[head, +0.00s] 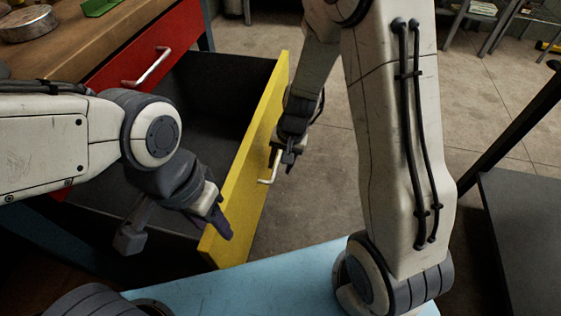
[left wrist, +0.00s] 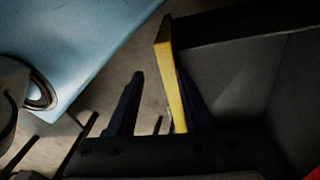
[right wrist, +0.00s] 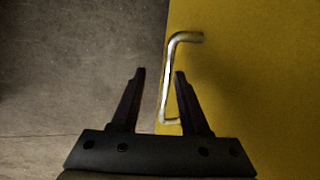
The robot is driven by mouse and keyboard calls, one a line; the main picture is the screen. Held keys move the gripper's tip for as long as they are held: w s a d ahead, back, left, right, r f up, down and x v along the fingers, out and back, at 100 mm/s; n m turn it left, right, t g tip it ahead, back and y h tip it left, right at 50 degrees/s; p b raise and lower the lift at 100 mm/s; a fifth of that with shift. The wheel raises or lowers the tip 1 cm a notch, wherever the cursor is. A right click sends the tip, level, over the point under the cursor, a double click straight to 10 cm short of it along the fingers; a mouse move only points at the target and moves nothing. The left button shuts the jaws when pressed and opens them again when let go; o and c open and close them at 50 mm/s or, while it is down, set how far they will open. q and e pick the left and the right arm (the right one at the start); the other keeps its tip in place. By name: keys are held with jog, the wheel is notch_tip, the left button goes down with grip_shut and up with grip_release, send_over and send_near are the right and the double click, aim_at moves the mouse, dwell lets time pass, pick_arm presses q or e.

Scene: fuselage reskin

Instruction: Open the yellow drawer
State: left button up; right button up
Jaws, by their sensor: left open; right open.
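The yellow drawer (head: 236,195) is pulled well out from the bench, and its dark inside (head: 205,90) shows empty. Its silver handle (head: 271,168) is on the outer side of the yellow front. My right gripper (head: 288,155) is at the handle. In the right wrist view its open fingers (right wrist: 157,95) are on either side of the handle bar (right wrist: 168,80). My left gripper (head: 222,215) is at the near end of the yellow front. In the left wrist view its open fingers (left wrist: 160,100) straddle the edge of the yellow front (left wrist: 175,85). Whether they touch it is unclear.
A red drawer (head: 140,50) with a silver handle (head: 148,68) is shut under the wooden bench top (head: 80,40). A round tin (head: 28,22) and a green tray (head: 100,6) sit on top. Concrete floor (head: 310,205) is clear beyond the yellow front.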

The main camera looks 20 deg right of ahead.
pick_arm(q)
jog(key=shift+a+f, duration=0.1)
jog(key=shift+f, duration=0.15)
jog(key=shift+r+p, duration=0.45)
jog(key=shift+p, duration=0.3)
notch_tip(320, 180, up, 6)
jog(key=p, duration=0.6)
jog(key=shift+s+d+r, duration=0.2)
jog(key=shift+d, duration=0.25)
